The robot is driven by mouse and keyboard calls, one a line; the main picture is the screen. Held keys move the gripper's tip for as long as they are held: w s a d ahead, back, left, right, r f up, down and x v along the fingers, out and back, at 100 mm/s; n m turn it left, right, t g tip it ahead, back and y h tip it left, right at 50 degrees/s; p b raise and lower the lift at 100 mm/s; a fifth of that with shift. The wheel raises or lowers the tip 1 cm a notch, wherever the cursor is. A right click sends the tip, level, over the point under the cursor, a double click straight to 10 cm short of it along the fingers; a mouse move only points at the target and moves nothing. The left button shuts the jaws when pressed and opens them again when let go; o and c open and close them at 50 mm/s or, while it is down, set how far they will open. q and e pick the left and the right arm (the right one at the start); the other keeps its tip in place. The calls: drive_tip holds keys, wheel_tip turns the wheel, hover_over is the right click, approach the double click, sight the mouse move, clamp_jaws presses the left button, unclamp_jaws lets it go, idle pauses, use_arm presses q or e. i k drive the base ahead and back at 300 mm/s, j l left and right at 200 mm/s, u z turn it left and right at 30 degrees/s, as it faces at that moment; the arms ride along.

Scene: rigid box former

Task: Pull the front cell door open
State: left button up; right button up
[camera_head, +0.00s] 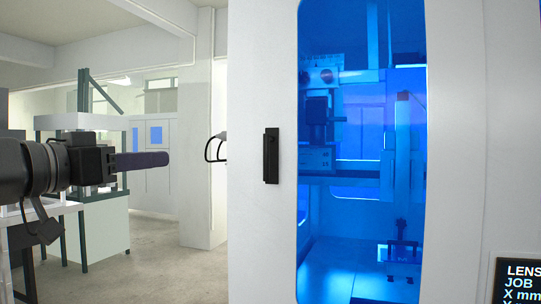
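The front cell door (262,235) is a white panel with a tall rounded window (361,190) lit blue from inside. A black vertical handle (271,156) is on the panel left of the window. The door looks closed, though its seam is hard to make out. My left gripper (160,159) comes in from the left, with dark fingers pointing right towards the door. It is apart from the handle, well to its left. The fingers overlap in side view, so their gap is hidden. My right gripper is out of view.
A dark curved bar (215,147) sticks out at the cell's left edge. A display panel (518,281) is at the lower right. Behind my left arm stands a white-topped frame (100,225). The floor (165,262) left of the cell is clear.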

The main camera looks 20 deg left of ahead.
sight(370, 116)
drive_tip(key=i+l, duration=0.15)
drive_tip(key=i, duration=0.3)
drive_tip(key=i+l, duration=0.1)
drive_tip(key=i, duration=0.3)
